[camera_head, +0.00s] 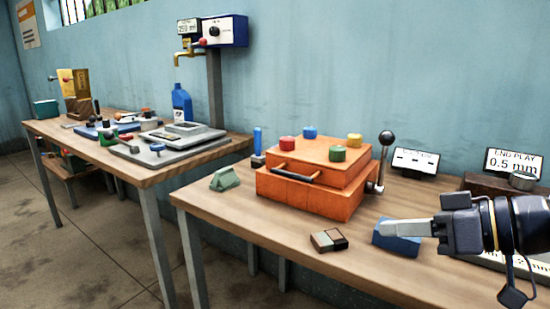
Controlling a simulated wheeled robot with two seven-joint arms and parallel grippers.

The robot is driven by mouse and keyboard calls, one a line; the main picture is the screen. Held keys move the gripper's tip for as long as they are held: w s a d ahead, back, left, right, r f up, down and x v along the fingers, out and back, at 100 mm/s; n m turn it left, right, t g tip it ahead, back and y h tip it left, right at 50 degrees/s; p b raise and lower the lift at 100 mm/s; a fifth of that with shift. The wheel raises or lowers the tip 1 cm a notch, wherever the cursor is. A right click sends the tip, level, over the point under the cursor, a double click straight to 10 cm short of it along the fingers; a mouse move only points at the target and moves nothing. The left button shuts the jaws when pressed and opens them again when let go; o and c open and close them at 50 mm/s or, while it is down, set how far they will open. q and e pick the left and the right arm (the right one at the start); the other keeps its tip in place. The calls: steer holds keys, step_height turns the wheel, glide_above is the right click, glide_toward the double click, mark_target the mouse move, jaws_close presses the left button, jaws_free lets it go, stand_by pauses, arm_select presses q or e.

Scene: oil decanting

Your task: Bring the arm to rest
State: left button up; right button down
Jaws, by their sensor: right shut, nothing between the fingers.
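My right gripper (405,228) reaches in from the right edge over the right part of the near table. Its fingers are shut and hold nothing. They point left, above a blue block (398,243) that they partly cover; I cannot tell whether they touch it. My left gripper is out of view.
The near table (270,233) carries an orange box (312,192) with coloured knobs and a black-knobbed lever (383,160). A small brown-and-grey block (328,240) lies in front. A green block (224,179) sits left. A second table (150,178) holds a blue bottle (181,104).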

steer(key=s+d+f+m+g+h, duration=0.1)
steer(key=s+f+m+h, duration=0.15)
steer(key=s+f, duration=0.45)
steer(key=s+d+f+m+h, duration=0.1)
steer(key=s+f+m+h, duration=0.15)
steer(key=f, duration=0.75)
steer(key=s+d+f+m+g+h, duration=0.1)
steer(key=s+f+m+h, duration=0.1)
steer(key=s+f+m, duration=0.5)
step_height(320, 180, up, 25)
steer(key=w+n+p, duration=0.1)
steer(key=n+p, duration=0.2)
steer(key=p, duration=2.4)
steer(key=shift+w+a+r+p, duration=0.15)
steer(key=shift+w+a+p, duration=0.1)
steer(key=shift+w+p, duration=0.15)
